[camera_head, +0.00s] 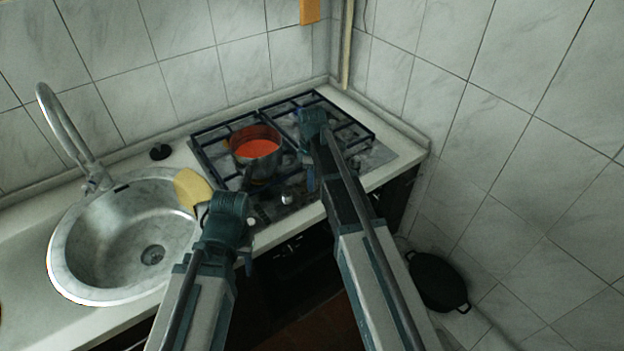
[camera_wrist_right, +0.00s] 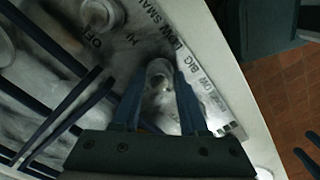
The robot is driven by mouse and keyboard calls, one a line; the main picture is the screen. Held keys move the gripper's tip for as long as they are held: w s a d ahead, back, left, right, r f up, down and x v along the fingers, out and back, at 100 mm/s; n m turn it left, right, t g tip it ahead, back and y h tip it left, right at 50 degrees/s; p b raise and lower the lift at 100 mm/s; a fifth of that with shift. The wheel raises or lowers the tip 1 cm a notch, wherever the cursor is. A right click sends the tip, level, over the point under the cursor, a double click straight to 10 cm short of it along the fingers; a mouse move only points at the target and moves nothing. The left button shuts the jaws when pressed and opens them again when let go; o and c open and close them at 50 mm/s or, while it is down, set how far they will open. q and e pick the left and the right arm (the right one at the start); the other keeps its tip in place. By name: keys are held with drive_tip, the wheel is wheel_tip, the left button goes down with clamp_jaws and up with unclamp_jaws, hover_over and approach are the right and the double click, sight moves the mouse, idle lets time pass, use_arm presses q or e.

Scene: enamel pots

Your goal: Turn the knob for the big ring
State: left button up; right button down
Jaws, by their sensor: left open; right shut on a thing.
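In the right wrist view, my right gripper (camera_wrist_right: 158,92) is shut on a silver knob (camera_wrist_right: 159,72), with one finger on each side of it. The panel by this knob carries printed words including "BIG" and "LOW". A second knob (camera_wrist_right: 96,14), by the words "OFF" and "HI", stands clear of the fingers. In the head view my right gripper (camera_head: 309,184) is at the right part of the stove front and its arm hides the held knob. My left gripper (camera_head: 228,218) is open at the counter's front edge, left of a silver knob (camera_head: 287,198).
A pot (camera_head: 258,160) with orange-red contents stands on the left part of the gas stove (camera_head: 372,157). A sink (camera_head: 110,262) with a tap (camera_head: 62,130) and a yellow object (camera_head: 190,187) lie to the left. A dark pan (camera_head: 437,280) is low at the right.

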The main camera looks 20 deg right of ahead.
drive_tip(key=shift+c, duration=2.1)
unclamp_jaws()
drive_tip(key=shift+r, duration=0.1)
wheel_tip(320, 180, up, 14)
drive_tip(key=p, duration=1.3)
drive_tip(key=shift+f+p, duration=0.2)
drive_tip(key=shift+p, duration=0.2)
